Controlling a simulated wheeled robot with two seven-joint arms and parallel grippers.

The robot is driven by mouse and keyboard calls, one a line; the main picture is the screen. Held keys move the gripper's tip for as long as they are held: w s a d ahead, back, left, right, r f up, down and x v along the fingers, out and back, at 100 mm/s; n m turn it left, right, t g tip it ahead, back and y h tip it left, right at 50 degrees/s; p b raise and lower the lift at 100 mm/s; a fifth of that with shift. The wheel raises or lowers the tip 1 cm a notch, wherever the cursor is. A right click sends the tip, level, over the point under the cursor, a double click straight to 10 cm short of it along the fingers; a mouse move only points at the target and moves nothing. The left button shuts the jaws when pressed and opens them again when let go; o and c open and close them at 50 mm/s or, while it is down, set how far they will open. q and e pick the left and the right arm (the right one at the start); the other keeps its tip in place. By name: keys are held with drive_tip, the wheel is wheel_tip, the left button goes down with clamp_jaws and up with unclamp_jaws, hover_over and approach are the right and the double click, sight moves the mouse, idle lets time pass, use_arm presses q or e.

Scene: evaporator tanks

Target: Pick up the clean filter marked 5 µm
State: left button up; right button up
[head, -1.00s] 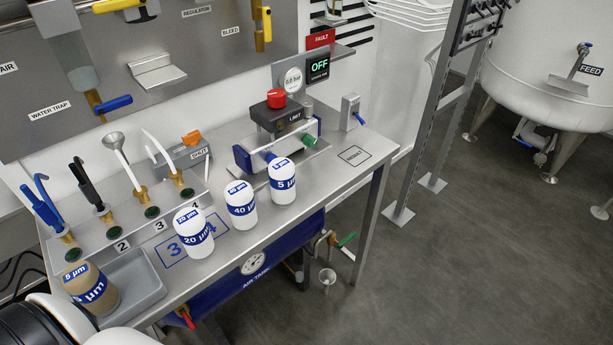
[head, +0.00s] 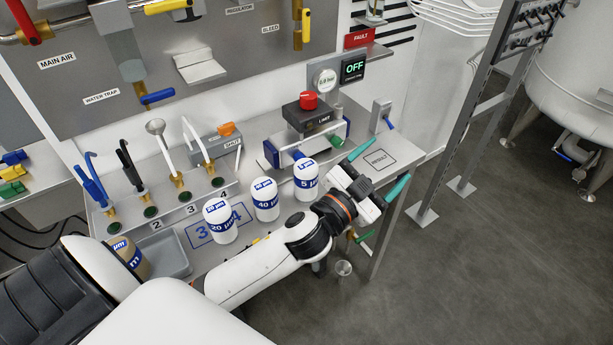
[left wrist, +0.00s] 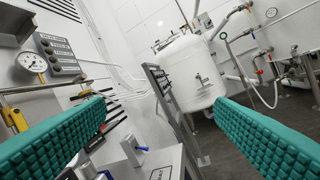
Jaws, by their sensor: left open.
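The clean white filter with a blue band marked 5 µm (head: 306,182) stands upright on the steel bench, the rightmost of three white filters. My left gripper (head: 379,168) is just right of it in the head view, over the bench's front right part, open and empty, its teal fingers pointing away to the upper right. In the left wrist view its two fingers (left wrist: 158,108) are wide apart with no filter between them. A brownish filter marked µm (head: 128,257) is at the left, partly hidden by my arm. My right gripper is not in view.
White filters marked 40 µm (head: 265,200) and 20 µm (head: 220,222) stand left of the 5 µm one. A unit with a red knob (head: 308,101) stands behind it. A grey tray (head: 172,262) lies at the left. A metal post frame (head: 478,110) is right of the bench.

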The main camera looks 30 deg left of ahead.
use_arm(q)
drive_tip(key=d+r+m+g+h, duration=0.3)
drive_tip(key=d+r+m+h, duration=0.4)
drive_tip(key=m+h, duration=0.4)
drive_tip(key=m+g+y, duration=0.9)
drive_tip(key=g+y, duration=0.6)
drive_tip(key=g, duration=0.1)
hover_over(307, 166)
wheel_tip(307, 166, down, 10)
drive_tip(key=shift+w+r, duration=0.1)
wheel_tip(307, 166, down, 6)
drive_tip(key=shift+f+p, duration=0.1)
drive_tip(key=shift+p, duration=0.75)
wheel_tip(307, 166, down, 5)
drive_tip(key=shift+a+r+p, duration=0.15)
drive_tip(key=shift+r+p, duration=0.05)
drive_tip(key=shift+p, duration=0.75)
drive_tip(key=shift+f, duration=0.45)
